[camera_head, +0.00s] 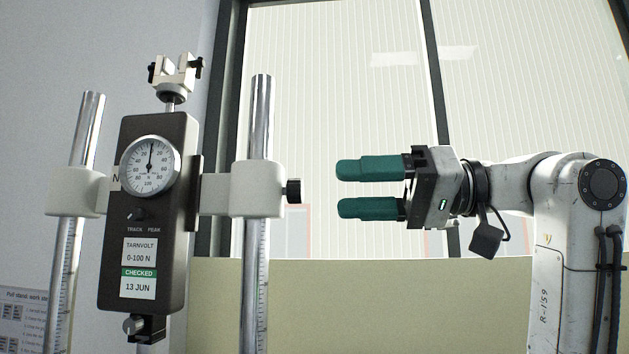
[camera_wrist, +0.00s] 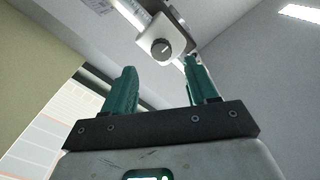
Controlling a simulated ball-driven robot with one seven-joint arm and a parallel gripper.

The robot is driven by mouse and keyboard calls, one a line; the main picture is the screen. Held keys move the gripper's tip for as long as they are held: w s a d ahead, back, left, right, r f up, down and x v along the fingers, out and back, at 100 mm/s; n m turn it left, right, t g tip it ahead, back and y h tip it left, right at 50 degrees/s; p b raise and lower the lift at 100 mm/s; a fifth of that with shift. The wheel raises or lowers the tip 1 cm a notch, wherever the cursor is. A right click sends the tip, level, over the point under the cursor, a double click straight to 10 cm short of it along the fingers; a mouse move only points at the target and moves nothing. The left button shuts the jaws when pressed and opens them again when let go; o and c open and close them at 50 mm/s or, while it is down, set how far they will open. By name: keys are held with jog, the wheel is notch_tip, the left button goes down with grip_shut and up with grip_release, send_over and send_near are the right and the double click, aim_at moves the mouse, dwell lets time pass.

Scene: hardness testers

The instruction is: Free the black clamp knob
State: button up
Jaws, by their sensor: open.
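The black clamp knob (camera_head: 293,190) sticks out from the right side of the white clamp block (camera_head: 257,188) on the right chrome column (camera_head: 261,120). In the wrist view the knob (camera_wrist: 161,48) shows end-on, with a light mark on its face, beyond and between the fingertips. My gripper (camera_head: 340,189) is open, with two green fingers, one above the other in the head view. It points left at the knob's height, a clear gap away, and holds nothing. In the wrist view my gripper (camera_wrist: 160,72) has nothing between its fingers.
A dark force gauge (camera_head: 150,215) with a round dial (camera_head: 149,166) hangs between the two columns. The left column (camera_head: 88,130) carries another white block (camera_head: 76,192). A small grip fixture (camera_head: 175,72) tops the gauge. The space between my fingers and the knob is clear.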

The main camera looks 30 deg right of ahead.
aim_at(303, 191)
jog(key=shift+p+x, duration=0.7)
jog(key=shift+x, duration=2)
jog(key=shift+c, duration=0.2)
jog(key=c, duration=1)
